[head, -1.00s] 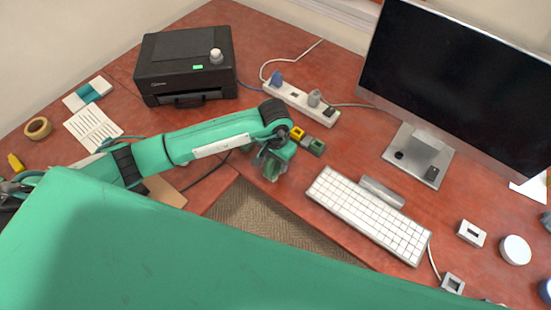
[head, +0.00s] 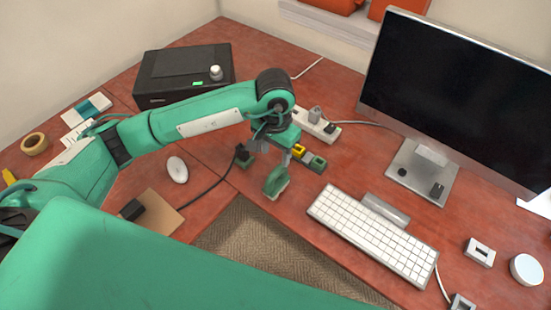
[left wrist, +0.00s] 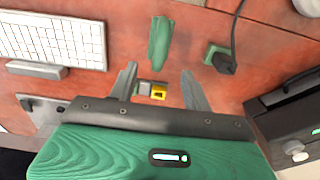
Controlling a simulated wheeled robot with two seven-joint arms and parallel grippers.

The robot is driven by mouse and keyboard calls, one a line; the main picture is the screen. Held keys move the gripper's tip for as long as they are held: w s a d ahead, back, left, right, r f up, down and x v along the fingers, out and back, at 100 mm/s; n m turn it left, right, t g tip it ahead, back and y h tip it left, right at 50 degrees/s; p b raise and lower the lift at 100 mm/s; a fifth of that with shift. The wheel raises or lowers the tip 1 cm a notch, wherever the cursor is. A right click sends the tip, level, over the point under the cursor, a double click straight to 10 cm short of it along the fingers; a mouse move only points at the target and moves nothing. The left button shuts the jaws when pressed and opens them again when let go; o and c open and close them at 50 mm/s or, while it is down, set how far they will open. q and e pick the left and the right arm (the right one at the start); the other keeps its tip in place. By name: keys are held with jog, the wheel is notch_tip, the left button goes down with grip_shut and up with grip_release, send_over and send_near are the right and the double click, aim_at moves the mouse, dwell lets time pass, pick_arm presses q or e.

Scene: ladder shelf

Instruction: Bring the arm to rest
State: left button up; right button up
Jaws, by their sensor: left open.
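My left arm reaches in from the left in the head view, with my left gripper (head: 270,150) over the desk behind the near edge. In the left wrist view its two grey fingers stand apart, so the gripper (left wrist: 159,69) is open, with nothing seen held between them. My right gripper is not in view.
A black printer (head: 160,88) stands behind my arm. A white keyboard (head: 370,232) and monitor (head: 455,90) are on the right. A white mouse (head: 177,169), a black cable (head: 208,189) and a green block with a black plug (left wrist: 220,57) lie near the arm.

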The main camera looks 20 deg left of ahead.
pick_arm(q)
jog(key=shift+r, duration=0.15)
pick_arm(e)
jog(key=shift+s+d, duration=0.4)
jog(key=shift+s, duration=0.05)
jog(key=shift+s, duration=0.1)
pick_arm(q)
jog(key=shift+d, duration=0.1)
